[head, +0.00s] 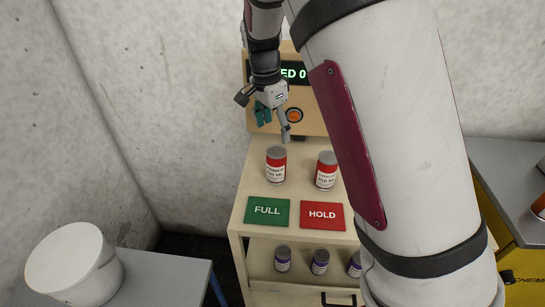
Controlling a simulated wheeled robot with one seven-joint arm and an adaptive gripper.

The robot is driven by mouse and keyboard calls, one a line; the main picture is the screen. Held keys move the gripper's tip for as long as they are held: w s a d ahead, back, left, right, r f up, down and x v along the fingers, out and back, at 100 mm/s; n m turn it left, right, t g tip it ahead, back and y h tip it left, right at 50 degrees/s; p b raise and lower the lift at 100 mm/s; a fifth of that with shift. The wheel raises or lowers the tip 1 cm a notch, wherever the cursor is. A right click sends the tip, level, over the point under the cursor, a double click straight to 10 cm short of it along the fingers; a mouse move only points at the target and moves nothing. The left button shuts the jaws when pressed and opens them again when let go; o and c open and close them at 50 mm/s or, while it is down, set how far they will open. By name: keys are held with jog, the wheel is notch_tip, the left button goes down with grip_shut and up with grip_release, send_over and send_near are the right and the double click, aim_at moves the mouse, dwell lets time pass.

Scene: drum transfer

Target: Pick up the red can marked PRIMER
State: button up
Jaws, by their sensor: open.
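Two red cans with grey lids and white labels stand upright on the wooden cart's top: a left can (276,165) and a right can (326,170). The small print on the labels is too blurred for me to tell whether either says PRIMER. Part of a reddish can (539,207) shows at the right edge, its label out of view. My gripper (264,118) is open and empty, above and behind the left can, in front of the cart's back panel. It touches neither can. My arm hides the cart's right part.
A green FULL mat (267,211) and a red HOLD mat (322,216) lie in front of the cans. Several small purple-banded cans (283,258) stand on the shelf below. A white tub (72,263) sits on the left table. The back panel has an orange button (294,115).

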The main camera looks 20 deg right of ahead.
aim_at(277, 151)
jog(key=shift+w+f, duration=0.1)
jog(key=shift+f, duration=0.2)
jog(key=f, duration=0.5)
jog(key=d+f, duration=0.1)
jog(key=f, duration=0.2)
jog(key=shift+w+p, duration=0.2)
jog(key=shift+p, duration=0.1)
jog(key=shift+w+d+f+p, duration=0.15)
jog(key=shift+f+p, duration=0.1)
jog(key=shift+f, duration=1.15)
jog(key=shift+d+f+p, duration=0.15)
jog(key=shift+f+p, duration=0.1)
jog(key=shift+f, duration=1.1)
jog(key=c, duration=1.5)
jog(key=shift+r, duration=0.1)
